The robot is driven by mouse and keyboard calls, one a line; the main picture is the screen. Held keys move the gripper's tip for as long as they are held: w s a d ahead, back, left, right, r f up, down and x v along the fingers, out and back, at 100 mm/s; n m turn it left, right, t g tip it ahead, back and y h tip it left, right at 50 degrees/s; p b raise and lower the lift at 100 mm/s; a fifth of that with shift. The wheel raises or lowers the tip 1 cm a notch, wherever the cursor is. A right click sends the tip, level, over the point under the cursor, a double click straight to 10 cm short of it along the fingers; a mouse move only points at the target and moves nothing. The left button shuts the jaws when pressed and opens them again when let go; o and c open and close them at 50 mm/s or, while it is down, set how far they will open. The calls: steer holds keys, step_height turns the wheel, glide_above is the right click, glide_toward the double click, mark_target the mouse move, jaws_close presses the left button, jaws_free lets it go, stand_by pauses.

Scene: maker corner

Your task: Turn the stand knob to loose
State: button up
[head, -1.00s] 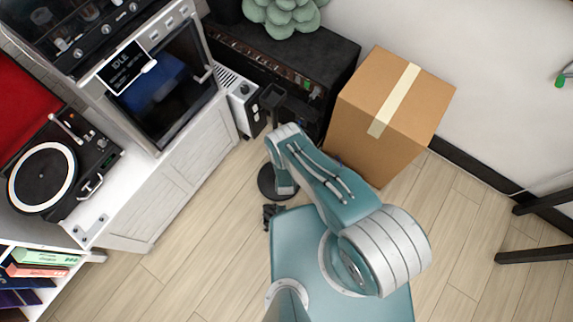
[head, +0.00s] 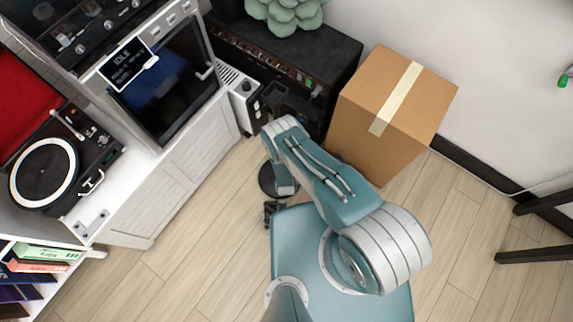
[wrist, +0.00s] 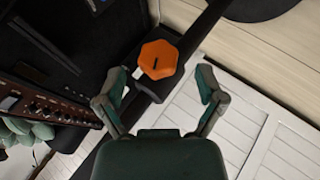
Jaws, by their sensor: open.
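The orange knob (wrist: 158,59), many-sided with a dark slot mark, sits on a black block of the stand (wrist: 206,30) in the wrist view. A small pale patch shows beside it. The stand's round dark base (head: 267,181) stands on the floor in the head view, partly behind my arm. My gripper (wrist: 161,86) is open and empty. Its two fingers are on either side of the knob in the picture, with visible gaps; I cannot tell the depth between them. In the head view the knob cannot be made out.
A black amplifier (head: 285,53) with a plant on top stands behind the stand. A cardboard box (head: 385,115) is close on the right. A white cabinet (head: 180,190) with an oven and turntable (head: 45,170) is on the left. Wooden floor lies open in front.

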steer(key=v, duration=0.9)
steer(key=shift+s+r, duration=0.25)
steer(key=shift+s, duration=0.05)
steer(key=shift+a, duration=0.15)
